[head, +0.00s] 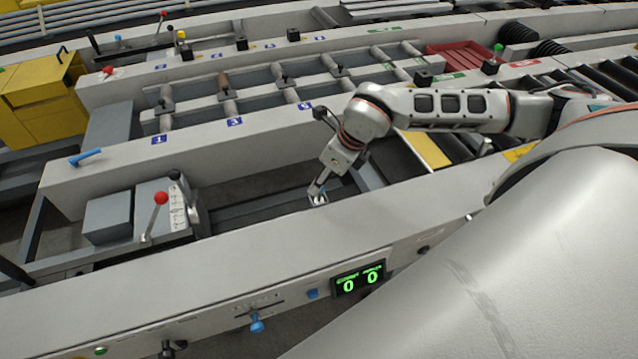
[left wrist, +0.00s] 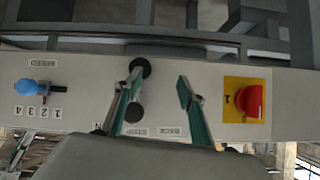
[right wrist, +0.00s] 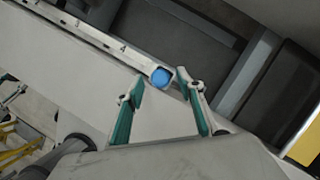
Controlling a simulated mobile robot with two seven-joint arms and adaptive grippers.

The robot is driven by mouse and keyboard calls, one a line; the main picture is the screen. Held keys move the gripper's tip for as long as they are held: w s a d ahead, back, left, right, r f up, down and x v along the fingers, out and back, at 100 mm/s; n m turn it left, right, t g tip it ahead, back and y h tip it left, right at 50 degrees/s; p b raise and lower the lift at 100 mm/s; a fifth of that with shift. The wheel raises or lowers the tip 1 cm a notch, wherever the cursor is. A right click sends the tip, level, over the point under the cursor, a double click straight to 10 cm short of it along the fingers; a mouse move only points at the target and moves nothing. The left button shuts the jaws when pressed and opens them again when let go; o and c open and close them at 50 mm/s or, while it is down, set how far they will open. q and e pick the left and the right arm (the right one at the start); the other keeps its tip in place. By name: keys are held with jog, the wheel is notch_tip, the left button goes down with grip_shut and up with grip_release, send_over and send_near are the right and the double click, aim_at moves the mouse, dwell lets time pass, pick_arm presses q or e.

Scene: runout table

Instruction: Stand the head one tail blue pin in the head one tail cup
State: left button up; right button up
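My right gripper (head: 318,197) reaches down into the recess behind the front rail in the head view. Its fingers stand apart in the right wrist view (right wrist: 163,88). A round blue-topped piece (right wrist: 160,77) shows between and just beyond its tips, with gaps to both fingers; I cannot tell whether it is the task's pin. A blue handle-like piece (head: 85,157) lies along the rail at the left of the head view. My left gripper (left wrist: 157,82) is open and empty over a grey panel; it is hidden in the head view. I cannot make out the cup.
The front rail carries a blue knob (head: 257,325) and a green-lit counter (head: 358,281). A red-knobbed lever (head: 160,198) stands on the left. A red tray (head: 460,60) is at the back.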

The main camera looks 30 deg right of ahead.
jog(key=v, duration=0.9)
jog(key=shift+b, duration=0.4)
jog(key=shift+s, duration=0.1)
